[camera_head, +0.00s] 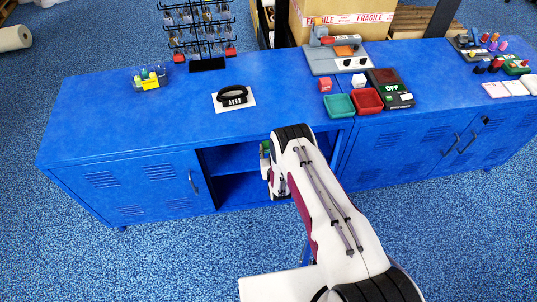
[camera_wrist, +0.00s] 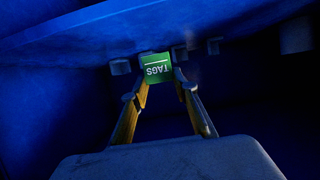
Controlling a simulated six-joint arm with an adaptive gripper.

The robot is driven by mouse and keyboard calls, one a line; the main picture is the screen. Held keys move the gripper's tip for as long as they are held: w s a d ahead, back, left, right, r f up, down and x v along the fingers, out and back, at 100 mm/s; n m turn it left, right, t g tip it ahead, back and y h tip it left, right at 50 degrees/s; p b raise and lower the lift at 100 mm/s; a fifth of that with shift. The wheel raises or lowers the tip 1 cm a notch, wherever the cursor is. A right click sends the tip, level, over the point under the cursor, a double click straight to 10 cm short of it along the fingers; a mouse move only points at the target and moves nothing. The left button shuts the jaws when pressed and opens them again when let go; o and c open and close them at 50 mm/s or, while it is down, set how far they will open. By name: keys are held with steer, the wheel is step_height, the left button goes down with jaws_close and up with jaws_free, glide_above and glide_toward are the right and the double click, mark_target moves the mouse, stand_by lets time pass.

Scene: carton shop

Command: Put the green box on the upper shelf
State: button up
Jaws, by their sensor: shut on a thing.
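My gripper (camera_wrist: 161,82) is shut on the green box (camera_wrist: 157,68), which shows between the fingertips in the wrist view. The box's white "TAGS" lettering appears upside down there. In the head view only a small green patch (camera_head: 266,147) shows beside my wrist, at the front of the open cabinet bay. The bay's upper shelf (camera_head: 232,160) is partly visible, with a darker space below it. My arm hides the right part of the bay. I cannot tell whether the box touches a shelf.
The blue cabinet top (camera_head: 120,110) overhangs the bay. Closed doors flank the bay. In the wrist view, several greyish blocks (camera_wrist: 120,67) show in the dim interior.

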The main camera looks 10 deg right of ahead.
steer(key=shift+f, duration=0.1)
stand_by(0.3)
steer(key=shift+f, duration=2.05)
steer(key=shift+f, duration=0.15)
steer(key=o, duration=1.1)
steer(key=shift+s+r, duration=0.1)
steer(key=shift+r, duration=0.1)
steer(key=shift+s+r, duration=0.1)
steer(key=shift+s, duration=0.05)
steer(key=v, duration=1.1)
steer(key=shift+s, duration=0.2)
